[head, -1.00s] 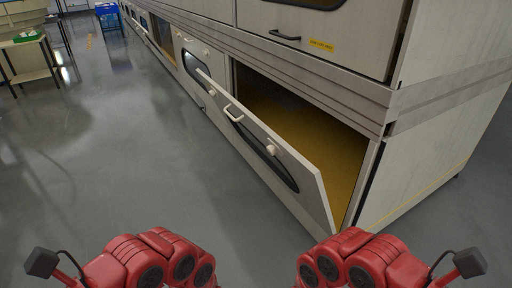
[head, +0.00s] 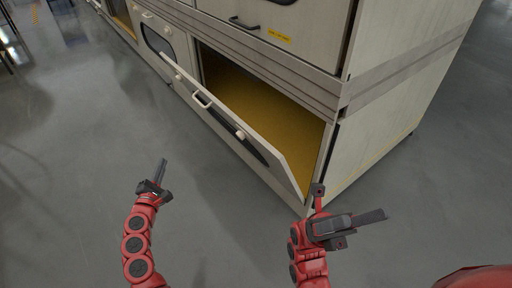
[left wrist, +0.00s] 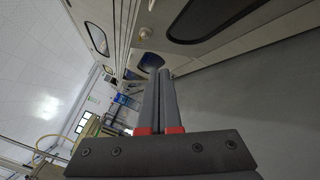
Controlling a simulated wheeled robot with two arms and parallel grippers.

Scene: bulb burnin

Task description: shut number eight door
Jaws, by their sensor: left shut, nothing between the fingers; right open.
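A low cabinet door (head: 262,146), pale with a dark window, a white handle and knobs, hangs open and tilted outward at the cabinet's near end. Its number cannot be read. The open compartment (head: 258,98) behind it has a yellow-brown floor and looks empty. My left gripper (head: 161,172) is shut and empty over the floor, left of the door and apart from it. It also shows in the left wrist view (left wrist: 165,75), with its fingers together. My right gripper (head: 350,222) is open, near the cabinet's front corner, close to the door's lower right end; contact cannot be told.
The cabinet's end wall (head: 375,130) stands at the right. An upper door (head: 290,22) with a dark handle and yellow label is shut above. Another lower door (head: 160,42) is shut farther left. The grey floor (head: 80,150) at left is clear.

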